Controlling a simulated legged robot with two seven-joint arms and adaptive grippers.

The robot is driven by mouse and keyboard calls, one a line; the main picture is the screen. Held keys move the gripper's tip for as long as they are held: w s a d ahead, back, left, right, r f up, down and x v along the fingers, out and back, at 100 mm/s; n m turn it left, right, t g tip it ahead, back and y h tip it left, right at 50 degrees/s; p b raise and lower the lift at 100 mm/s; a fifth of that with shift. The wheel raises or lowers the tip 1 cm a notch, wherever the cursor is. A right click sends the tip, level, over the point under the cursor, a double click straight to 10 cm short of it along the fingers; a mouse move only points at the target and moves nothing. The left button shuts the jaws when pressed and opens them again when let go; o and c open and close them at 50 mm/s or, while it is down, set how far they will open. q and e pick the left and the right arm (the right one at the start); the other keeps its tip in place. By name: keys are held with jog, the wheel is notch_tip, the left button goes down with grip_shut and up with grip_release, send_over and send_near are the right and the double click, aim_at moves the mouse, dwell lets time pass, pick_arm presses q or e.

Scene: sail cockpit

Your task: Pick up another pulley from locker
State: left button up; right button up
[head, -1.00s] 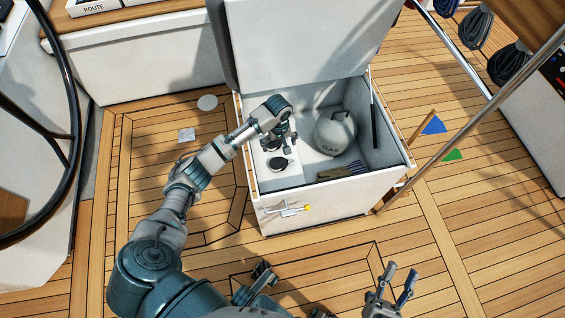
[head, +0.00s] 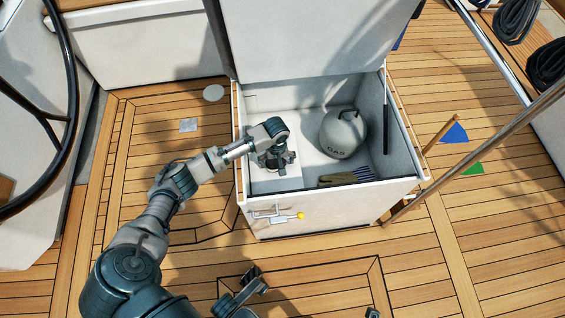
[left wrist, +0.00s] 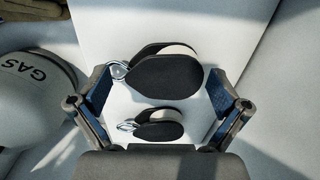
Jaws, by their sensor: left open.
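The open white locker (head: 330,198) stands in the middle of the head view. My left gripper (head: 272,162) is inside it at the left, pointing down and open. In the left wrist view, a larger dark pulley (left wrist: 166,76) and a smaller dark pulley (left wrist: 160,128) lie on a white surface. Each has a metal shackle on its left. The left gripper's fingers (left wrist: 160,108) stand apart, one on each side of the pulleys, with nothing gripped. The arm and gripper mostly hide the pulleys in the head view.
A round grey gas bottle (head: 343,134) stands in the locker, right of my left gripper. Gloves (head: 345,177) lie at the front right inside. The raised lid (head: 310,40) is behind, and the locker walls surround the gripper. Wooden deck (head: 330,270) lies in front.

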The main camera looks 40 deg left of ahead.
pick_arm(q)
jog(key=shift+a+r, duration=0.1)
jog(key=shift+a, duration=0.3)
jog(key=c, duration=0.8)
jog(key=shift+c, duration=1.3)
jog(key=shift+d, duration=0.2)
